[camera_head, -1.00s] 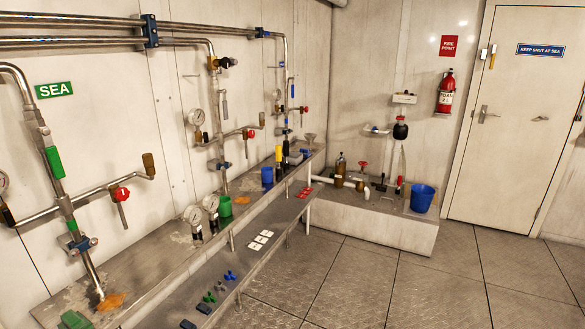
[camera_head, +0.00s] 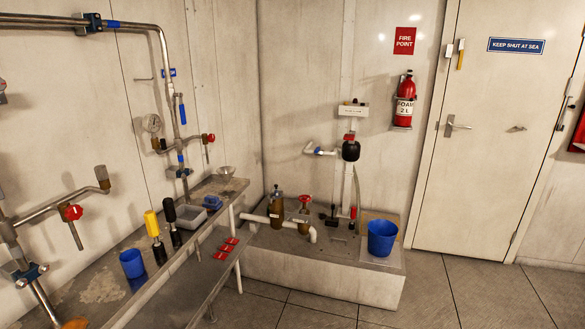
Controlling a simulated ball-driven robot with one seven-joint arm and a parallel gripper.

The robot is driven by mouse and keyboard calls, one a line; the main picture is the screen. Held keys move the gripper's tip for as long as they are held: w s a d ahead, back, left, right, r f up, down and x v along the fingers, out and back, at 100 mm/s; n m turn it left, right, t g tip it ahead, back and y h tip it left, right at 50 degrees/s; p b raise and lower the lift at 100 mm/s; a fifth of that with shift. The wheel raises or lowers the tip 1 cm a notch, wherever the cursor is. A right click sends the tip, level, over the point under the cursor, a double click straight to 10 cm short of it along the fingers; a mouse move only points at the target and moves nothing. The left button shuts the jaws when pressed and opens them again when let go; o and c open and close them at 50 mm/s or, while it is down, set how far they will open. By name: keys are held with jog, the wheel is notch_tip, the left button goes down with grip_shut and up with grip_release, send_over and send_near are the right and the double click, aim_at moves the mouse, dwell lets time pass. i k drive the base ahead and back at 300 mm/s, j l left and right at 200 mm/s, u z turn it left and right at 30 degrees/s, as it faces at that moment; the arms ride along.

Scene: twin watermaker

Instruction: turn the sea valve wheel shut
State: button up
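A red handwheel (camera_head: 305,201) sits on top of a brass valve body (camera_head: 302,222) on the raised plinth at the back. A white pipe runs by this valve. The label on the valve is too small to read, so I cannot tell whether it names the sea valve. I cannot tell whether the valve is open or shut. A red knob (camera_head: 71,212) is on the pipework at the left, and another red knob (camera_head: 208,138) is on the back pipe. My gripper is not in view.
A blue bucket (camera_head: 382,238) stands on the plinth (camera_head: 330,271), right of the valve. A dark-topped brass fitting (camera_head: 277,205) stands left of the wheel. The floor (camera_head: 440,295) at right is clear.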

aim_at(306, 199)
jog(key=i+u, duration=0.1)
jog(key=i, duration=0.4)
jog(key=i+l+u, duration=0.1)
jog(key=i, duration=0.35)
jog(key=i+l, duration=0.1)
jog(key=i, duration=0.4)
jog(key=i+l+u, duration=0.15)
jog(key=i, duration=0.3)
jog(key=i+l+u, duration=0.1)
jog(key=i, duration=0.4)
jog(key=i+u, duration=0.15)
jog(key=i, duration=0.85)
